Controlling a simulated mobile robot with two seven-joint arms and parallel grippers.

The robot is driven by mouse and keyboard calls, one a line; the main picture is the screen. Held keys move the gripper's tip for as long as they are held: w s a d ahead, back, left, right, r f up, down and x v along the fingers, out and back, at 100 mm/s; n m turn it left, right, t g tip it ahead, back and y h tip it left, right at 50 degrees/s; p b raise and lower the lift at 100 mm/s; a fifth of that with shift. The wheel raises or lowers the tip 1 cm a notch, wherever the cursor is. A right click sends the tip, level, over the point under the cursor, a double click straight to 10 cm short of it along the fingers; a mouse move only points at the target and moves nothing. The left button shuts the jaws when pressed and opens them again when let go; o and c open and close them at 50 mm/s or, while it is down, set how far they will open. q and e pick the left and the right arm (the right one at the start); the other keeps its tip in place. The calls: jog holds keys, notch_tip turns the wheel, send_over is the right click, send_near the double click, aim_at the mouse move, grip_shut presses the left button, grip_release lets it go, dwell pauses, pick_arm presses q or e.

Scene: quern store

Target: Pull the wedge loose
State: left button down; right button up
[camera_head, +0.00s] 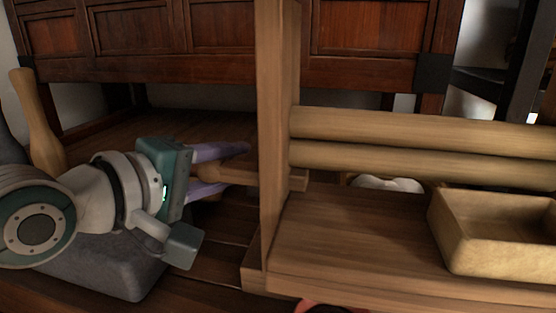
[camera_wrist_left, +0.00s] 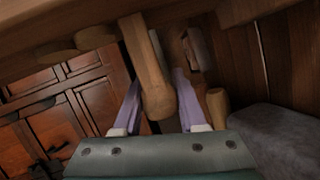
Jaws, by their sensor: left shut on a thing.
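The wooden wedge (camera_head: 233,173) is a light-brown peg with a rounded end, lying nearly level at the upright board (camera_head: 275,120) of a wooden frame. A short wooden end shows on the board's right side. My left gripper (camera_head: 232,170) comes in from the left, its purple fingers on either side of the wedge, shut on it. In the left wrist view the wedge (camera_wrist_left: 155,85) stands between the two fingers, its rounded end towards the gripper's palm. Its far end is hidden in the frame. My right gripper is not in view.
Two round poles (camera_head: 420,130) run right from the board above a plank shelf (camera_head: 360,235) holding a wooden trough (camera_head: 485,260). A grey stone block (camera_head: 110,275) lies under my left arm. A wooden club-shaped piece (camera_head: 38,125) stands at left. A dark cabinet (camera_head: 220,30) stands behind.

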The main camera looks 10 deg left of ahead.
aim_at(198, 170)
pick_arm(q)
jog(key=c, duration=0.8)
grip_release()
jog(key=shift+a+f, duration=0.1)
jog(key=shift+a, duration=0.05)
jog(key=o, duration=0.3)
jog(key=shift+a, duration=0.15)
jog(key=shift+o, duration=0.2)
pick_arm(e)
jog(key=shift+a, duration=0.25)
pick_arm(q)
jog(key=p+v, duration=0.5)
jog(key=v, duration=0.3)
jog(key=shift+s+r, duration=0.2)
jog(key=shift+r, duration=0.05)
jog(key=shift+s+a+p, duration=0.25)
jog(key=shift+s+p, duration=0.25)
jog(key=shift+s, duration=0.2)
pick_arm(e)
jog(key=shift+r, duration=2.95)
